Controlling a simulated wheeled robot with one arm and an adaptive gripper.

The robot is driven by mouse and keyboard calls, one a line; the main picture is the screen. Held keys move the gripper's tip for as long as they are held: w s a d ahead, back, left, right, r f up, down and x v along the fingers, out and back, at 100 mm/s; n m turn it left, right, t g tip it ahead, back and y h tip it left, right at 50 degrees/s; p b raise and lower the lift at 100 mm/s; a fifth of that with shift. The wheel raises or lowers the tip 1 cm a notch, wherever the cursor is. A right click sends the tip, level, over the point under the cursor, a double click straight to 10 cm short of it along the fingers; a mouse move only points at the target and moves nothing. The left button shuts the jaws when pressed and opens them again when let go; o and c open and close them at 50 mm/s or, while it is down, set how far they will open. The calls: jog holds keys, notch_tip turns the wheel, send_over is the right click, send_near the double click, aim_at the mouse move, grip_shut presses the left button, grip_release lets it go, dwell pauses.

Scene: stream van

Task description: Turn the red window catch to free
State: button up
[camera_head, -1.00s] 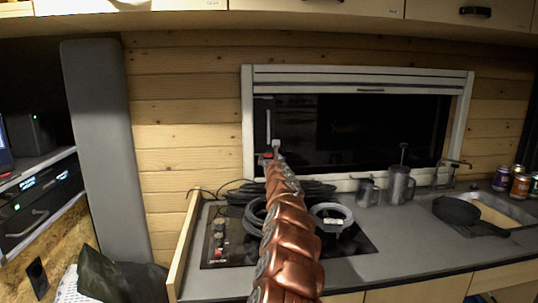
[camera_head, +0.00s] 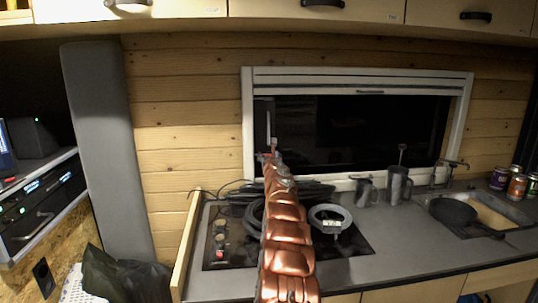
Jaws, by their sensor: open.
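The window (camera_head: 362,92) has a white frame and dark glass. A small upright reddish catch (camera_head: 274,146) shows at the lower left of the glass. A similar thin upright piece with a reddish top (camera_head: 402,149) stands at the lower right, behind a mug. My copper-coloured arm reaches up from the bottom of the picture to the left catch. My gripper (camera_head: 270,157) is open, small in view, at the foot of this catch. I cannot tell whether the fingers are around it, beside it or touching it. The arm hides part of the lower window edge.
Metal mugs (camera_head: 398,184), a tap (camera_head: 443,172), a black pan (camera_head: 453,211) and several cans stand to the right. Cabinets (camera_head: 300,10) hang above. A grey padded panel (camera_head: 100,150) stands left.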

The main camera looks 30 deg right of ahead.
jog(key=shift+d, duration=0.1)
jog(key=shift+c, duration=0.2)
jog(key=c, duration=1.1)
jog(key=shift+m, duration=0.3)
jog(key=m+b, duration=0.1)
jog(key=m, duration=0.7)
jog(key=m+b, duration=0.1)
jog(key=m, duration=0.8)
jog(key=shift+d+f, duration=0.2)
jog(key=shift+m, duration=0.3)
